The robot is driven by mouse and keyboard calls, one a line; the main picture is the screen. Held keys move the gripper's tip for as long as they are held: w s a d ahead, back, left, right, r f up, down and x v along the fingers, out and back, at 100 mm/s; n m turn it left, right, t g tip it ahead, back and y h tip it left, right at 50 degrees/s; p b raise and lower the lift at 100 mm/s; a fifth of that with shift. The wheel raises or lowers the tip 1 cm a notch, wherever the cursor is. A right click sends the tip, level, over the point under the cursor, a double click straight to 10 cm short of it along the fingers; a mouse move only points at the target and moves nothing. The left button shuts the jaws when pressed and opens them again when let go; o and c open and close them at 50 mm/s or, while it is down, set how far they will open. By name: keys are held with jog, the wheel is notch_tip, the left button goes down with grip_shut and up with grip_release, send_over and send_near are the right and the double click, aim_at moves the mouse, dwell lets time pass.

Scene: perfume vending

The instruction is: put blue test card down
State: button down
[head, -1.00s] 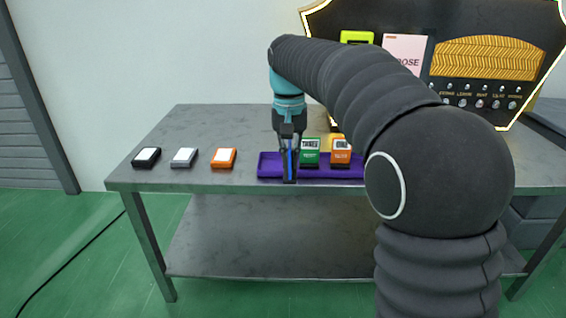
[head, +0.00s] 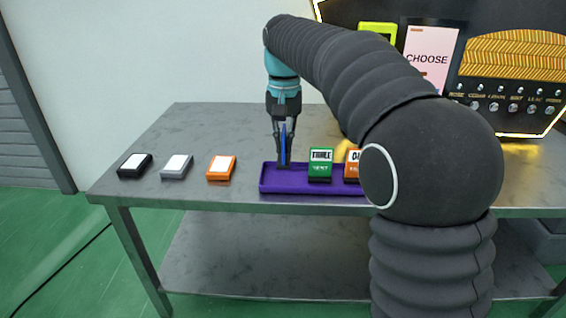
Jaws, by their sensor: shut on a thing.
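My gripper (head: 284,162) points down over the left part of the purple tray (head: 275,187) in the head view. It is shut on the blue test card (head: 283,145), which shows only as a thin upright blue strip between the fingers. I cannot tell whether the card's lower end touches the tray. A green card (head: 320,165) stands upright in the tray to the right of my gripper. An orange card (head: 352,167) stands further right, partly hidden by my arm.
Black (head: 135,166), grey (head: 177,167) and orange (head: 221,168) boxes with white tops lie on the grey metal table (head: 190,130) left of the tray. A dark vending panel (head: 400,20) with a pink sign (head: 430,58) stands at the back right. The table's back left is clear.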

aim_at(284, 158)
jog(key=shift+f+b, duration=0.5)
jog(key=shift+f, duration=1.6)
jog(key=shift+f, duration=0.1)
jog(key=c, duration=1.3)
grip_release()
